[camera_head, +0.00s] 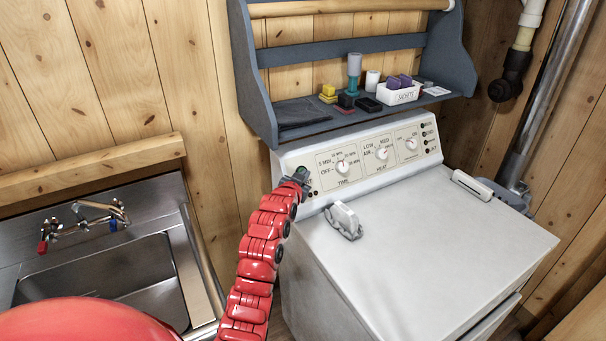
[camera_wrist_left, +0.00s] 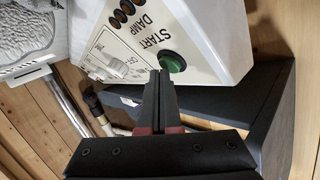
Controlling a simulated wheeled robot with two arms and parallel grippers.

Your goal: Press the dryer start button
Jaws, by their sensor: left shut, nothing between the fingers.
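The dryer (camera_head: 440,240) is white, with a sloping control panel (camera_head: 325,160) along its back that carries three dials. In the left wrist view, the round dark green start button (camera_wrist_left: 173,61) sits beside the words START and DAMP on the panel (camera_wrist_left: 215,50). My left gripper (camera_head: 300,174) is at the panel's left end and hides the button in the head view. The gripper is shut and empty. In the wrist view its fingertips (camera_wrist_left: 159,76) lie right beside the button's edge; I cannot tell whether they touch it. My right gripper is not in view.
A blue-grey wall shelf (camera_head: 310,122) hangs above the panel, holding a white basket (camera_head: 398,96) and small items. A metal sink (camera_head: 110,275) is at the left. A grey-white object (camera_head: 343,220) lies on the dryer top, which is otherwise mostly clear.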

